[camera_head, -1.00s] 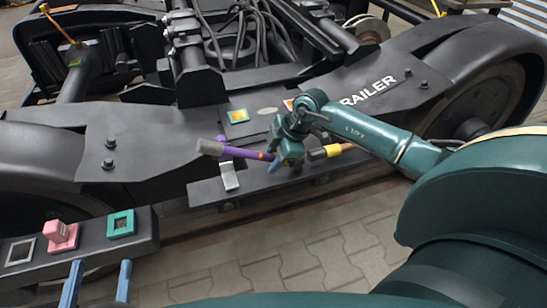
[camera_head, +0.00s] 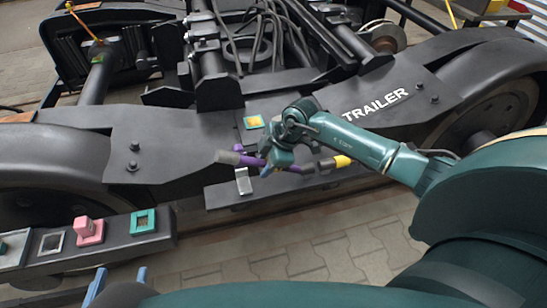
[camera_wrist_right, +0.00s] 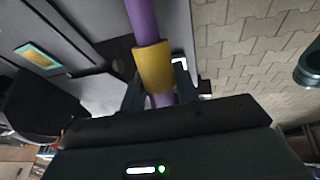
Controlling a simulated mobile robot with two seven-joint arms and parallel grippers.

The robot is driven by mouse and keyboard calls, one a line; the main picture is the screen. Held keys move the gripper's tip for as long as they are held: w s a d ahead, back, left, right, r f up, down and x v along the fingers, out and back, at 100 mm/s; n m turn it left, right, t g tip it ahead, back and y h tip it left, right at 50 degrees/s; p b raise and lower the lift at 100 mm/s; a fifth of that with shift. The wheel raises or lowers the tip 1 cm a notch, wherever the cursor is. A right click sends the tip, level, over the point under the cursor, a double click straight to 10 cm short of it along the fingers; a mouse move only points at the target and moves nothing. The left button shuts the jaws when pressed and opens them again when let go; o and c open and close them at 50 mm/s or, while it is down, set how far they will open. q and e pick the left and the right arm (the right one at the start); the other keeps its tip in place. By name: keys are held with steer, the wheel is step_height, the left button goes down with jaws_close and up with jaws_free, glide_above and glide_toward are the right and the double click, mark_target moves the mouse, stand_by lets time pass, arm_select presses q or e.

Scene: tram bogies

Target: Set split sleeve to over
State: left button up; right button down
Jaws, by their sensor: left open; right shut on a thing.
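A purple rod (camera_head: 252,161) with a grey left end lies along the dark side ledge of the bogie. It shows large in the right wrist view (camera_wrist_right: 143,18), with a yellow band (camera_wrist_right: 155,67) around it. I cannot tell which part is the split sleeve. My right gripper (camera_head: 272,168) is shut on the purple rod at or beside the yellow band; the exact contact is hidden. Right of it are more purple, a dark grey piece and a yellow piece (camera_head: 343,161). My left gripper (camera_head: 118,280) is open and empty at the bottom left, its blue fingers apart.
A light metal clip (camera_head: 243,181) stands below the rod's left part. A yellow-and-green plate (camera_head: 254,122) lies on the frame. At the left, a dark shelf (camera_head: 112,251) carries a pink block (camera_head: 89,231) and a teal square frame (camera_head: 144,221). Paving lies in front.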

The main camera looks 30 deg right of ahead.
steer(key=shift+a+r, duration=0.15)
steer(key=shift+a, duration=0.05)
steer(key=c, duration=1.1)
jaws_free()
steer(key=shift+o, duration=0.2)
arm_select(q)
steer(key=shift+s+a+r+n+g+y+p, duration=0.45)
steer(key=shift+s+r+g+p, duration=0.35)
steer(key=shift+p, duration=0.95)
arm_select(e)
steer(key=v, duration=1.3)
arm_select(q)
steer(key=shift+w+f, duration=0.15)
arm_select(e)
steer(key=shift+d, duration=0.1)
